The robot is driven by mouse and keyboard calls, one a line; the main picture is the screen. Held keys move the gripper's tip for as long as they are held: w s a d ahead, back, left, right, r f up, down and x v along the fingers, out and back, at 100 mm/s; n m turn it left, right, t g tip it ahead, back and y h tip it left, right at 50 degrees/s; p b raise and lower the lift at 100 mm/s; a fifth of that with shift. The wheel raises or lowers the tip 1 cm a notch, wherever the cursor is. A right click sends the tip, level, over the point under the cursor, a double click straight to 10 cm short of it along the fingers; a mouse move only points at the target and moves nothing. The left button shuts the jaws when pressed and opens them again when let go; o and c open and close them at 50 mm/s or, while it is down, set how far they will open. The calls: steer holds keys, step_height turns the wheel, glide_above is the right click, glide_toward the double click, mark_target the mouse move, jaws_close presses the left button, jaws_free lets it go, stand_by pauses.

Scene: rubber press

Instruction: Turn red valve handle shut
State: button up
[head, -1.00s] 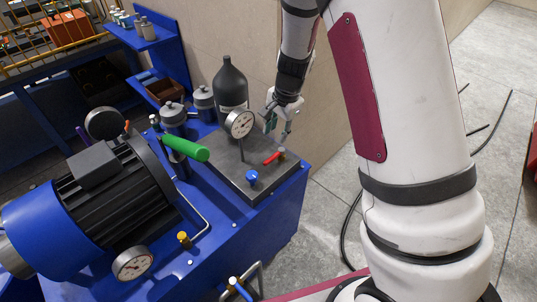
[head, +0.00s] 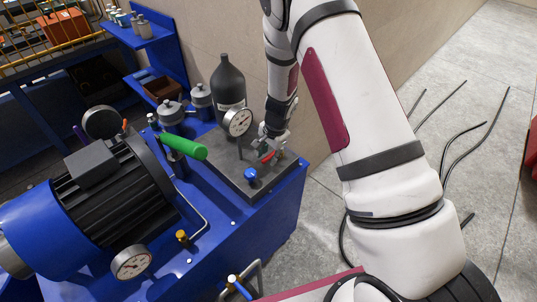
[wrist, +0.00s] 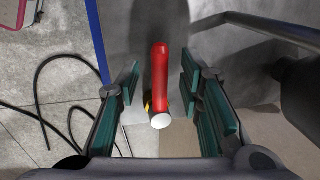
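The red valve handle (wrist: 160,75) shows in the wrist view as a red bar with a white round end, lying between my fingers. In the head view the red handle (head: 268,157) is a small red piece on the dark grey plate, partly hidden by my gripper. My gripper (head: 268,150) is right at the handle. In the wrist view my gripper (wrist: 160,98) is open, with teal finger pads on both sides of the handle and a gap on each side.
A pressure gauge (head: 238,122) and a black bottle (head: 229,85) stand close behind and left of my gripper. A blue knob (head: 251,175) sits in front on the plate. A green lever (head: 183,147) is farther left. Black cables (head: 460,140) lie on the floor at right.

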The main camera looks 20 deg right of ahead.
mark_target(281, 169)
jaws_close()
steer(key=shift+s+d+n, duration=0.1)
steer(key=shift+s+n, duration=0.05)
steer(key=shift+n, duration=0.15)
steer(key=n, duration=0.1)
steer(key=s+d+n, duration=0.1)
steer(key=d+n+b, duration=0.1)
steer(key=n, duration=0.1)
steer(key=shift+s+f+g+y, duration=0.1)
steer(key=shift+s+g+y, duration=0.15)
steer(key=shift+g+y, duration=0.15)
steer(key=n, duration=0.1)
steer(key=d+n, duration=0.1)
steer(key=n+b, duration=0.1)
steer(key=n, duration=0.1)
steer(key=shift+s+d+g, duration=0.3)
steer(key=shift+s, duration=0.05)
steer(key=shift+w+d+n+g+b, duration=0.2)
steer(key=shift+d+n+b, duration=0.45)
steer(key=shift+n, duration=0.9)
steer(key=shift+w+d+n+g+b, duration=0.1)
steer(key=shift+d+n+g+b, duration=0.3)
steer(key=shift+d+n, duration=0.9)
steer(key=shift+w+d+n+g+b, duration=0.2)
steer(key=shift+d+n+b, duration=0.3)
steer(key=shift+n, duration=1.35)
